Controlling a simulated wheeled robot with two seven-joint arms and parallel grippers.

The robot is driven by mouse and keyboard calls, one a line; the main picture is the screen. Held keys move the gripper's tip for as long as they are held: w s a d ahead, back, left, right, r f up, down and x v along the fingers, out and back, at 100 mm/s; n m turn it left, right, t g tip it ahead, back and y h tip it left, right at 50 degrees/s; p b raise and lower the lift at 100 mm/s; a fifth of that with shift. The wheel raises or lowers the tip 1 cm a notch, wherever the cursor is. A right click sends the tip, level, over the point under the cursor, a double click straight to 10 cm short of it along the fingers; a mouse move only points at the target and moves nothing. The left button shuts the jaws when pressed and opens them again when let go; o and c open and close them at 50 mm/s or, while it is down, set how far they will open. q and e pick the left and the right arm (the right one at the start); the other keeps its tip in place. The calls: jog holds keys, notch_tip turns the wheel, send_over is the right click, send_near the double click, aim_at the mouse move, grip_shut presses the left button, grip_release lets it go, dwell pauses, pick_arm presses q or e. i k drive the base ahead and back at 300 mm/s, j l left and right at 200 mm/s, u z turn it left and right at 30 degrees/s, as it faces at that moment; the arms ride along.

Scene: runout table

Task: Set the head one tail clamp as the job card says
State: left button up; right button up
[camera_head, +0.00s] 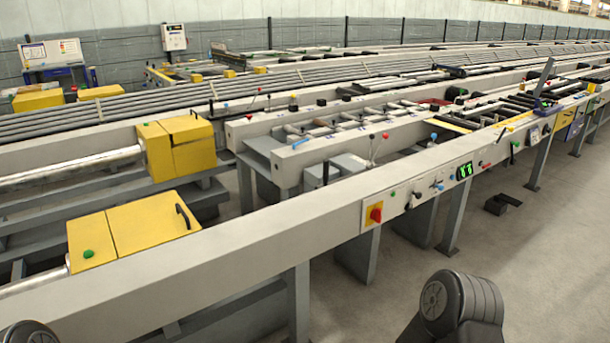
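I cannot tell which part is the head one tail clamp. Small levers with coloured knobs stand on the grey beams, among them a red-knobbed lever (384,137) and a blue-tipped lever (300,143) mid-picture. A white card or label (534,136) is farther right on that beam, too small to read. Neither gripper is in view; only dark rounded parts of my arms show at the bottom edge.
The long near beam (250,250) crosses in front of me. Yellow covers (150,220) sit behind it at left. Open floor (545,255) is at right. A notice board (50,53) stands far left.

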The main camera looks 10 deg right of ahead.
aim_at(339, 168)
jog(key=i+l+u, duration=0.1)
jog(key=u, duration=0.25)
jog(key=i+l+u, duration=0.1)
jog(key=l+u, duration=1)
jog(key=l, duration=2.45)
